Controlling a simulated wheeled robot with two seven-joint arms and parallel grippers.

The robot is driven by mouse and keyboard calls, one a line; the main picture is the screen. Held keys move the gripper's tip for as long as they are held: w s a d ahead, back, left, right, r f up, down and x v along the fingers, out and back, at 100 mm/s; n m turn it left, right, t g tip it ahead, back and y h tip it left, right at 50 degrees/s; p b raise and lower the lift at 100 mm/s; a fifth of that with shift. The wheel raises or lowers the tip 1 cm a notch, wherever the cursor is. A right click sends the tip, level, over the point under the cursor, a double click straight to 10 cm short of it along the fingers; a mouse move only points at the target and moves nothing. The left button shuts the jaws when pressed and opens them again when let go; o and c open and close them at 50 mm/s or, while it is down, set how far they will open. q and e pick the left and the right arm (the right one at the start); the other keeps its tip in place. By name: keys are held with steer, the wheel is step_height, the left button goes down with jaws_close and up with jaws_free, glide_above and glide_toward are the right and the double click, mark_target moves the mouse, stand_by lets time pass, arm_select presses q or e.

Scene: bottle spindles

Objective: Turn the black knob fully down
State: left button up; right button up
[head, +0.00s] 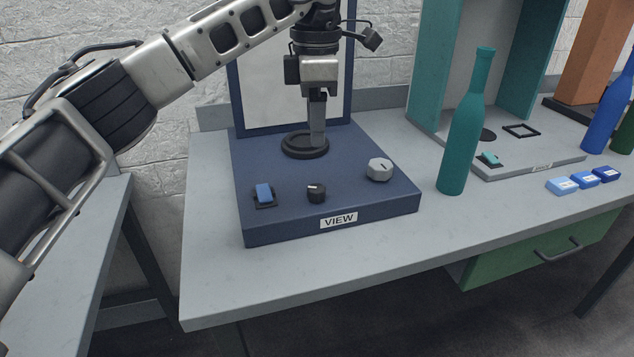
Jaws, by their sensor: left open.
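The black knob (316,193) is small and stands on top of the dark blue VIEW box (285,222), near its front edge and between a blue rocker switch (264,194) and a larger grey knob (379,169). A light mark shows on the black knob's top, but it is too small to read exactly. My left gripper (317,140) points down over the round black disc (305,146) at the back of the box, behind the black knob and apart from it. It is open, and I see nothing held in it. My right gripper is not in view.
A teal bottle (461,130) stands on the grey table (300,278) just right of the box. A teal-walled station (520,160), small blue blocks (585,180) and blue and green bottles are further right. A framed panel (270,90) rises behind the box. The table front is clear.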

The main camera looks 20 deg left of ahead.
mark_target(316, 187)
arm_select(q)
step_height(316, 187, down, 12)
steer(key=shift+f, duration=0.1)
stand_by(0.4)
steer(key=c, duration=1)
